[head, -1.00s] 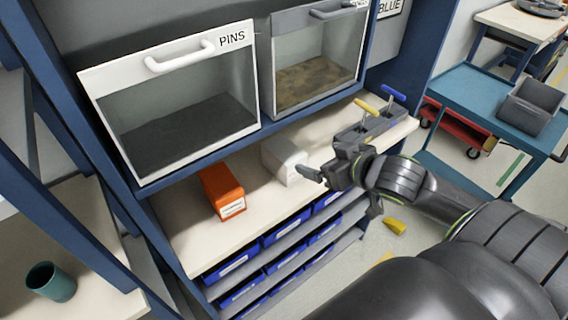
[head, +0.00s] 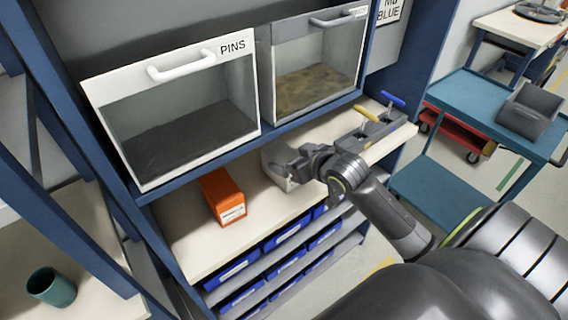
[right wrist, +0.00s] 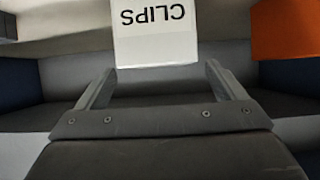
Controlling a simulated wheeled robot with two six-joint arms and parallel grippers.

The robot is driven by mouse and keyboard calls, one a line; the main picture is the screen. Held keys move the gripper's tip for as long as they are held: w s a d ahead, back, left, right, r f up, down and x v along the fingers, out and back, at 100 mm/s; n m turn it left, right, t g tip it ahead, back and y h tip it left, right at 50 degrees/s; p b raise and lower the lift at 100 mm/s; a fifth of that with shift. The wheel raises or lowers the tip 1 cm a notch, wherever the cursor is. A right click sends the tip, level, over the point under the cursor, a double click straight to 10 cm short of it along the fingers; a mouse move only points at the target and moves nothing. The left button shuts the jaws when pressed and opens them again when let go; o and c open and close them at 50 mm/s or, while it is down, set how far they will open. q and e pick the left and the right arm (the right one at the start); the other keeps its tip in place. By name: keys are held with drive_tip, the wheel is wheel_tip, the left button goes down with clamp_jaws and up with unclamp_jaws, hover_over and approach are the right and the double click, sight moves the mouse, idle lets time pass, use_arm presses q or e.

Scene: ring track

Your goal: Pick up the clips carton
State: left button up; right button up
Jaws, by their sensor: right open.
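The clips carton (right wrist: 155,32) is a white box with "CLIPS" on its face, upside down in the right wrist view. My right gripper (right wrist: 160,75) is open, with one finger towards each side of the carton. The carton's lower edge lies about level with the fingertips; I cannot tell whether they touch it. My left gripper is not in view.
An orange carton (head: 223,196) stands on the shelf left of the gripper. The PINS bin (head: 180,120) and a second clear-fronted bin (head: 315,70) are above. A grey fixture with yellow and blue levers (head: 372,130) is to the right. Blue drawers (head: 285,235) are below.

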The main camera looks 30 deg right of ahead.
sight(279, 152)
drive_tip(key=shift+x, duration=1.4)
drive_tip(key=c, duration=1.1)
drive_tip(key=shift+c, duration=0.6)
drive_tip(key=shift+r, duration=0.15)
